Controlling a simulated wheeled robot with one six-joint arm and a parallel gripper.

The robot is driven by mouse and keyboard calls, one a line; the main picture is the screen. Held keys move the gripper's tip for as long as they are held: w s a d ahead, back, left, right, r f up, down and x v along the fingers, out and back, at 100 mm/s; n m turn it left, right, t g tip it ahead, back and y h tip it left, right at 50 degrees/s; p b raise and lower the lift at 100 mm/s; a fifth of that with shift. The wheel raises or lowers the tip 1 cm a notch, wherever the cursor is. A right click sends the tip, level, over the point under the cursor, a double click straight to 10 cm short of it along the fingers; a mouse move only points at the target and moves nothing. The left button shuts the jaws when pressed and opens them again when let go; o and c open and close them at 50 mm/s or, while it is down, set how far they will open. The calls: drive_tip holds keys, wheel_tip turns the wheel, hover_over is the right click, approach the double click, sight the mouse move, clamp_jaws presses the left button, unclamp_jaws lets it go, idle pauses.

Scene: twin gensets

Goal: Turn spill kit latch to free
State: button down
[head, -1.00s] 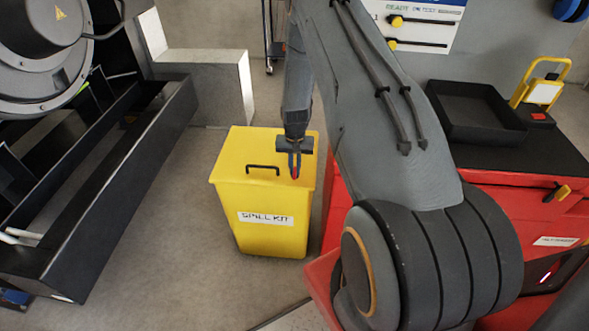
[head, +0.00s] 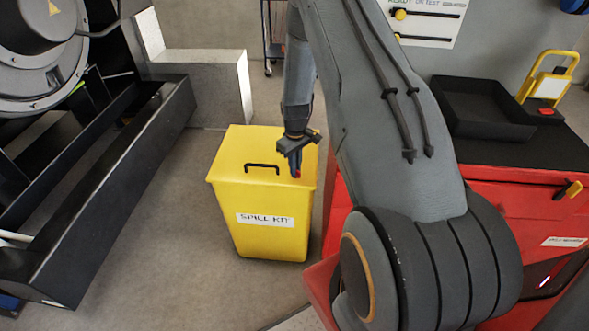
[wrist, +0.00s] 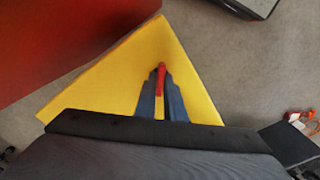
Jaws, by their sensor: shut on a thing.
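The yellow spill kit bin (head: 262,222) stands on the floor in the middle of the head view, with a black handle (head: 262,166) on its lid and a label on its front. My gripper (head: 296,170) is at the right part of the lid. In the wrist view my gripper (wrist: 161,92) is shut on the red latch (wrist: 161,70), whose red end shows between the blue-grey fingers. The yellow lid (wrist: 95,92) spreads around it, turned at an angle to the fingers. The latch's base is mostly hidden by the fingers.
A red cabinet (head: 480,215) stands close to the right of the bin, with a black tray (head: 482,105) on top. A black metal frame (head: 110,190) lies to the left. A pale block (head: 205,80) is behind. Floor is clear left of the bin.

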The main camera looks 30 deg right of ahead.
drive_tip(key=n+b, duration=0.1)
drive_tip(key=n, duration=0.3)
drive_tip(key=shift+w+n, duration=0.1)
drive_tip(key=shift+n, duration=0.2)
drive_tip(key=shift+n+b, duration=0.35)
drive_tip(key=shift+n, duration=1.65)
drive_tip(key=c, duration=1.8)
unclamp_jaws()
drive_tip(key=shift+c, duration=0.2)
drive_tip(key=shift+r+b, duration=0.8)
drive_tip(key=shift+r, duration=3.1)
